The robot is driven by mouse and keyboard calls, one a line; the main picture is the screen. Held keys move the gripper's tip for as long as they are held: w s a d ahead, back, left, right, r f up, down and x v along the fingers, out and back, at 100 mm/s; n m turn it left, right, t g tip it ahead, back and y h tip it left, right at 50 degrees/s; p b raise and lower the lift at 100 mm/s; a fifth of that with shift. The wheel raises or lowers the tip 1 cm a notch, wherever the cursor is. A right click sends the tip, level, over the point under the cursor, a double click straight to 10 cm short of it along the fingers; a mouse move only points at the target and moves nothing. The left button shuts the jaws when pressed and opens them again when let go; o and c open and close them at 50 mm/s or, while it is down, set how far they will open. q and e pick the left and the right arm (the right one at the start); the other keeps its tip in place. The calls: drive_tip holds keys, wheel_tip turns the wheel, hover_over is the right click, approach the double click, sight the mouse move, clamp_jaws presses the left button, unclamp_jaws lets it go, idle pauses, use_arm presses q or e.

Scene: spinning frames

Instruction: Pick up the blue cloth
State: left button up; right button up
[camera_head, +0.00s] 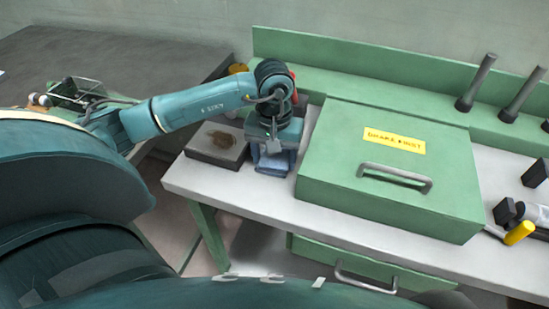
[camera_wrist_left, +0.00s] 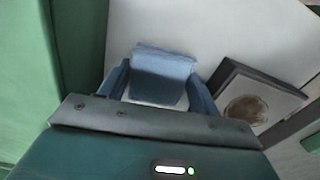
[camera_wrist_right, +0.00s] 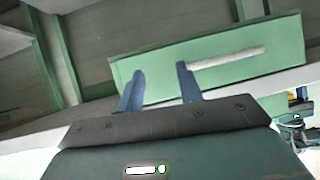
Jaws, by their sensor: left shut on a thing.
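The blue cloth (camera_head: 271,163) lies folded at the left end of the workbench, between the tray and the green box. In the left wrist view the cloth (camera_wrist_left: 163,70) shows between the two fingers. My left gripper (camera_head: 272,149) points down at the cloth from above and is shut on it; the fingers show at both sides of the cloth in the left wrist view (camera_wrist_left: 160,90). My right gripper shows only in the right wrist view (camera_wrist_right: 158,80). Its fingers are apart with nothing between them, in front of the bench's green drawer.
The green box (camera_head: 345,195) with a handle stands close right of the cloth. A dark tray (camera_head: 203,155) with a brown stain is close left. The green drawer (camera_wrist_right: 215,70) is under the bench. A yellow-ended tool (camera_head: 519,233) lies at the right.

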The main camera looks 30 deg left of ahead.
sight(274, 159)
use_arm(q)
wheel_tip(274, 159, up, 10)
drive_tip(key=shift+b, duration=0.35)
drive_tip(key=o, duration=0.4)
drive_tip(key=c, duration=0.3)
drive_tip(key=shift+a, duration=0.1)
